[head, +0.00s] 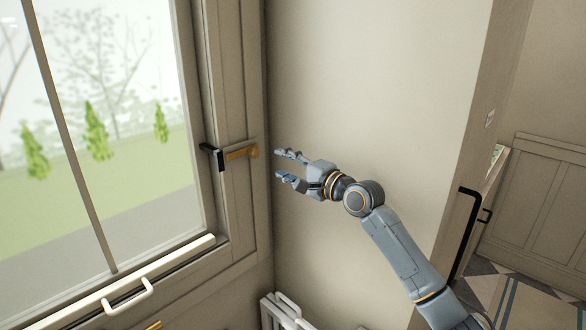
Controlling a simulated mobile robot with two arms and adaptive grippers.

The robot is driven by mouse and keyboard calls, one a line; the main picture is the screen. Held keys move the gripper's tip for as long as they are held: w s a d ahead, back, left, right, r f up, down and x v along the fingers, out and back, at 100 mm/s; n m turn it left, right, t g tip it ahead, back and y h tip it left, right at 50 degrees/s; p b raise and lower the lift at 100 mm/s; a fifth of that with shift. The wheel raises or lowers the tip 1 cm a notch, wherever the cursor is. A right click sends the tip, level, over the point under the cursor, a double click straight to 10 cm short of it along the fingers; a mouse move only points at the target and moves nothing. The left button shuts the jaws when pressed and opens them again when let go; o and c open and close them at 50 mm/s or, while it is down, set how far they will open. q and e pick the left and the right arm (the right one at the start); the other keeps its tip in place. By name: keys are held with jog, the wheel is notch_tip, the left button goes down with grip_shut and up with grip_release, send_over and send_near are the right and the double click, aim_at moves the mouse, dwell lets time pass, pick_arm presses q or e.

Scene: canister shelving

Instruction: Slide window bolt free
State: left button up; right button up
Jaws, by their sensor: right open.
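A black piece (211,153) sits at the bolt's left end, beside the glass. My left gripper is not in the view.
A white handle (130,297) is on the white rail along the window's bottom. White bars (285,312) stand below the window corner. A black handle (464,230) is at the right, near a doorway. The plain wall (370,80) behind my right arm is clear.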

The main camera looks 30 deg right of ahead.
jog(key=shift+v, duration=1.2)
